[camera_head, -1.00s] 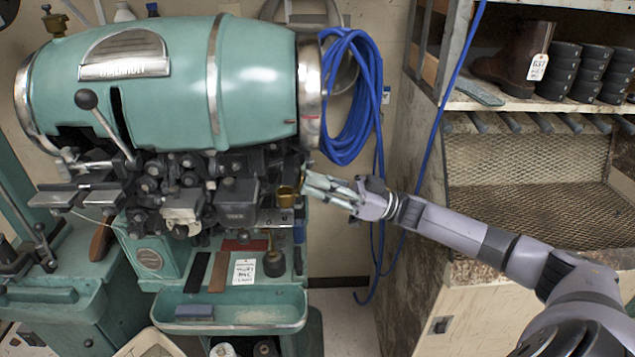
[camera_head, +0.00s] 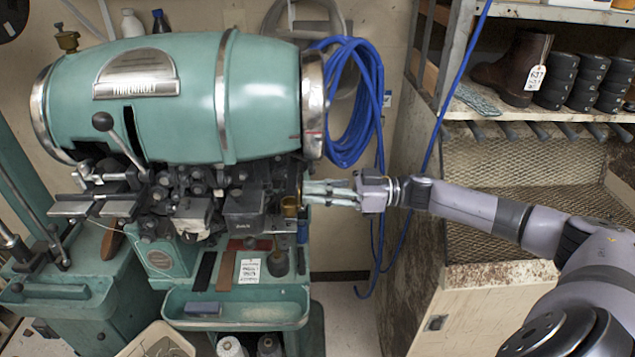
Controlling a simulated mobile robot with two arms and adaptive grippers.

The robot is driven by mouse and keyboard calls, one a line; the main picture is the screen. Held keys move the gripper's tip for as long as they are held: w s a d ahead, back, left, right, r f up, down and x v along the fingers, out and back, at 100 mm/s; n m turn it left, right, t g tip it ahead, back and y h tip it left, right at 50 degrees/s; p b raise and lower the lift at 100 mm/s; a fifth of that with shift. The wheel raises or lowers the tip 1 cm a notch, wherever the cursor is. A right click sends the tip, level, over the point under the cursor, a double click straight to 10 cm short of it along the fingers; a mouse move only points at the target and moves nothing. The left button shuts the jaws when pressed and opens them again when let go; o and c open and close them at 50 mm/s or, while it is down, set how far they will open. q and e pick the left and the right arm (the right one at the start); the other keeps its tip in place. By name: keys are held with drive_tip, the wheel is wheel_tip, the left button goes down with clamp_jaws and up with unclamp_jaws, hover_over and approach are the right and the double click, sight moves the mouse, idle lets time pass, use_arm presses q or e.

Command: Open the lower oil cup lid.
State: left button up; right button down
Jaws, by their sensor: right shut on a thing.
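The lower oil cup (camera_head: 290,207) is a small brass cup at the right end of the stitcher's dark mechanism, below the big green drum. My right gripper (camera_head: 308,192) reaches in from the right with its fingers nearly level. Its tips are at the upper right of the cup, at its rim. The fingers are close together, shut on the lid at the cup's top. The lid is small and mostly hidden by the fingertips, so I cannot tell how far it is raised. My left gripper is not in view.
The green stitcher (camera_head: 185,95) fills the left and middle. A second brass cup (camera_head: 67,40) stands on its top left. Blue hose coils (camera_head: 350,100) hang just above my gripper. A wooden cabinet with a mesh tray (camera_head: 510,165) stands at the right. A green tray (camera_head: 250,312) juts out below.

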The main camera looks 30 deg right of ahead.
drive_tip(key=c, duration=1.6)
unclamp_jaws()
drive_tip(key=shift+o, duration=0.2)
drive_tip(key=v, duration=1.2)
